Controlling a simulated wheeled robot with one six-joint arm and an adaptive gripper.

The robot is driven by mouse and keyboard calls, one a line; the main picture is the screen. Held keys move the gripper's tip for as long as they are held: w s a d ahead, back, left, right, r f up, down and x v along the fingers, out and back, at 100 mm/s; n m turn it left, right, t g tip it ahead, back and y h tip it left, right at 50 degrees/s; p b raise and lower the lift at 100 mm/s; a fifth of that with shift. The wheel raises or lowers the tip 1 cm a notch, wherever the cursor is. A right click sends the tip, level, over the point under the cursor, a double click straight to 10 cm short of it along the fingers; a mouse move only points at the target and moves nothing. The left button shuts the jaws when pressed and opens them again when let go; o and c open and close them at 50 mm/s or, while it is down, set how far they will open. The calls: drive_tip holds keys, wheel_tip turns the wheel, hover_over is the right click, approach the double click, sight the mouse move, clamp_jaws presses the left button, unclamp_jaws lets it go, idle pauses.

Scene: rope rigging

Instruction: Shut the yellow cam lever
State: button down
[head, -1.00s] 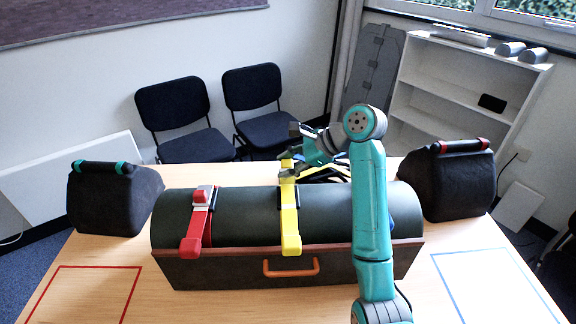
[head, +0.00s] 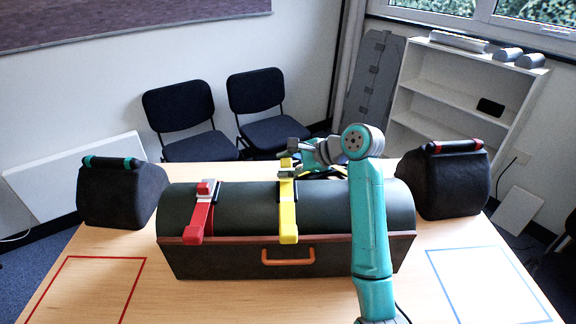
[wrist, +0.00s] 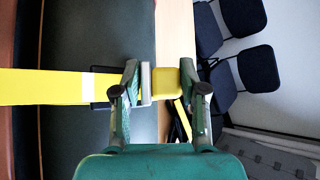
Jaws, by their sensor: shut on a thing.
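A yellow strap (head: 288,215) runs over the dark green rounded lid of a chest (head: 240,213); it also shows in the wrist view (wrist: 45,87). Its yellow cam lever (wrist: 166,80) sits at the strap's far part, with a grey plate (wrist: 146,84) beside it. My gripper (head: 290,160) reaches over the lid from the right, behind its crest. In the wrist view my gripper (wrist: 160,82) has one finger on each side of the lever and plate, shut on the lever. The lever's angle is hard to tell in the head view.
A red strap with a red lever (head: 205,188) crosses the lid to the left. The chest has an orange handle (head: 288,256). Dark padded blocks stand at the table's left (head: 118,195) and right (head: 450,182). Red and blue outlined squares on the tabletop are empty.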

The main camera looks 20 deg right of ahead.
drive_tip(key=shift+s+f+t, duration=0.15)
drive_tip(key=shift+s+t, duration=0.15)
drive_tip(key=shift+t, duration=0.2)
drive_tip(key=shift+s+a+f+n+t, duration=0.25)
drive_tip(key=shift+s+f+n+t, duration=0.15)
drive_tip(key=shift+s+n+t, duration=0.25)
drive_tip(key=shift+s+f+n+t, duration=0.25)
drive_tip(key=shift+n+t, duration=0.1)
drive_tip(key=shift+t, duration=0.1)
drive_tip(key=shift+s+a+f+n+t, duration=0.2)
drive_tip(key=shift+s+f+n+t, duration=0.45)
drive_tip(key=shift+t, duration=0.45)
drive_tip(key=shift+s+f+n+t+y, duration=0.1)
drive_tip(key=shift+f+n+t+y, duration=0.25)
drive_tip(key=shift+n, duration=0.2)
drive_tip(key=shift+a+f+t, duration=0.1)
drive_tip(key=shift+t, duration=0.25)
